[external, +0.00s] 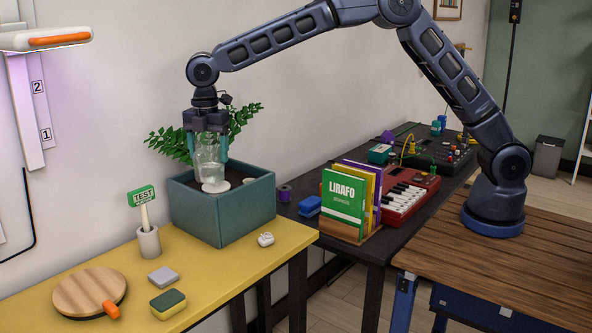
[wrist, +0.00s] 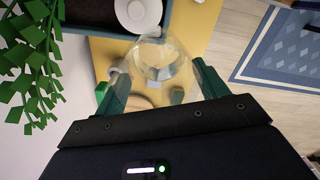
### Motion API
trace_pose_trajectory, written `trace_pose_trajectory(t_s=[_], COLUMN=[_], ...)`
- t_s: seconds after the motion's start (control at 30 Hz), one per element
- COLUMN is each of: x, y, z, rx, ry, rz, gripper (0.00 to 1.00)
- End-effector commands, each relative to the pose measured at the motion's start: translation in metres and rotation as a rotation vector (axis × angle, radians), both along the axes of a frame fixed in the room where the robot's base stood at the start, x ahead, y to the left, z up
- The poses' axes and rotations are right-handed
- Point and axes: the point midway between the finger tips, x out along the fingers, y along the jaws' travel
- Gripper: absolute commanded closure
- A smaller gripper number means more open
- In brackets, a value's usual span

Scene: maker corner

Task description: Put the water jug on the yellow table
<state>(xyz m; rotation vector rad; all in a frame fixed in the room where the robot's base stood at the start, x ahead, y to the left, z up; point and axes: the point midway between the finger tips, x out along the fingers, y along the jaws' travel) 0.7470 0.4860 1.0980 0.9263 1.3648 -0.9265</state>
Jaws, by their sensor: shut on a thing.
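A clear glass water jug (external: 209,158) hangs upright between the teal fingers of my gripper (external: 206,148), which is shut on it. In the external view it appears over the teal planter box (external: 222,215), which stands on the yellow table (external: 225,258). The jug (wrist: 158,58) also shows from above in the wrist view, between my gripper's fingers (wrist: 160,78), with yellow tabletop visible around and through it. How high the jug's bottom is above the planter or table is hard to tell.
The planter holds a leafy plant (external: 242,121) and a white round piece (external: 215,187). On the yellow table are a wooden disc (external: 88,291), a sponge (external: 168,304), a grey block (external: 163,276), a cup with a TEST sign (external: 149,242) and a small white coil (external: 265,239). Bare tabletop lies in front of the planter.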

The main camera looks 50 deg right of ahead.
Motion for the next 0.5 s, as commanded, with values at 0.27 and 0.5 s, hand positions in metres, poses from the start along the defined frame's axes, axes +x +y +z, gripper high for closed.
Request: trace_pose_trajectory(t_s=[0.27,0.5], x=[-0.037,-0.057], y=[0.050,0.072], z=[-0.005,-0.006], rx=[0.000,-0.001], ry=[0.000,0.000], rz=[0.413,0.624], gripper=[0.59,0.59])
